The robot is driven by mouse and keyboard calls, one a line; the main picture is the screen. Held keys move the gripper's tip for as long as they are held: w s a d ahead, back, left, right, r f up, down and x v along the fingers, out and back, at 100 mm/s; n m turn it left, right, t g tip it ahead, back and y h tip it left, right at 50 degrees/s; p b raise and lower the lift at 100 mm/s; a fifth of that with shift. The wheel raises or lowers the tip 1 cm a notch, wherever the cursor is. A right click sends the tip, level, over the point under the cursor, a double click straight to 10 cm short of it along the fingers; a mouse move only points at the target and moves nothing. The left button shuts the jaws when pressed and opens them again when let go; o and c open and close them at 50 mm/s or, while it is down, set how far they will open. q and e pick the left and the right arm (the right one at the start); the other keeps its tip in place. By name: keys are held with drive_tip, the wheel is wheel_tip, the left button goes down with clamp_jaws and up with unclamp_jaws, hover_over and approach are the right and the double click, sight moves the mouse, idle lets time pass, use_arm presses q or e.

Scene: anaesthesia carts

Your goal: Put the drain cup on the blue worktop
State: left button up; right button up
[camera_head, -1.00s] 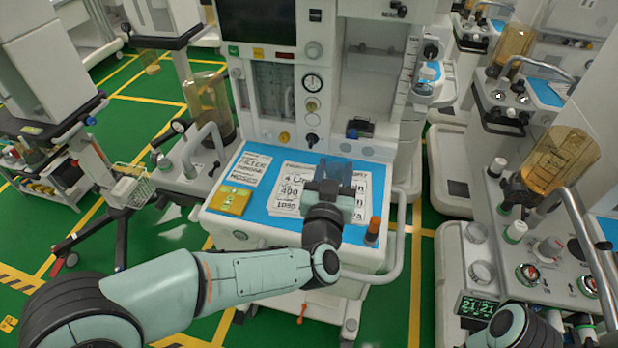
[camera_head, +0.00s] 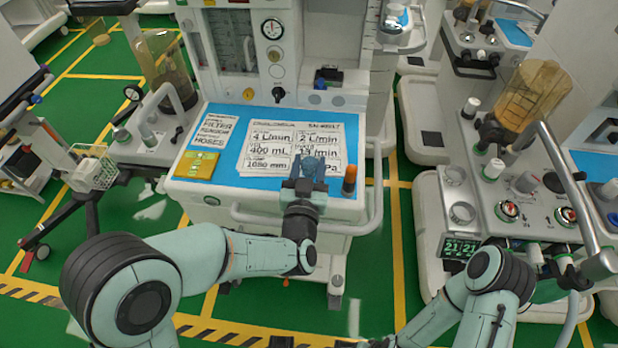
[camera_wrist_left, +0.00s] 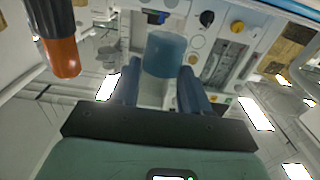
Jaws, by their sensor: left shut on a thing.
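My left gripper (camera_head: 304,174) is over the front edge of the blue worktop (camera_head: 228,120) in the head view. In the left wrist view it is shut on a translucent blue cylindrical cup (camera_wrist_left: 165,54), which I take for the drain cup; it sits between the dark blue fingers (camera_wrist_left: 160,90). In the head view the cup blends with the bluish fingers, and whether it touches the worktop cannot be told.
Printed cards (camera_head: 285,150) cover the worktop's middle and right. A yellow packet (camera_head: 196,165) lies at its front left. An orange-capped dark cylinder (camera_head: 349,181) stands close to the right of my left gripper and shows in the wrist view (camera_wrist_left: 60,45). A pale rail (camera_head: 376,190) bounds the right side.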

use_arm(q)
drive_tip(key=shift+f+b, duration=0.4)
drive_tip(key=shift+f, duration=1.6)
drive_tip(key=shift+f, duration=0.1)
drive_tip(key=o, duration=0.6)
drive_tip(key=shift+f, duration=0.1)
drive_tip(key=o, duration=0.4)
drive_tip(key=shift+r, duration=0.25)
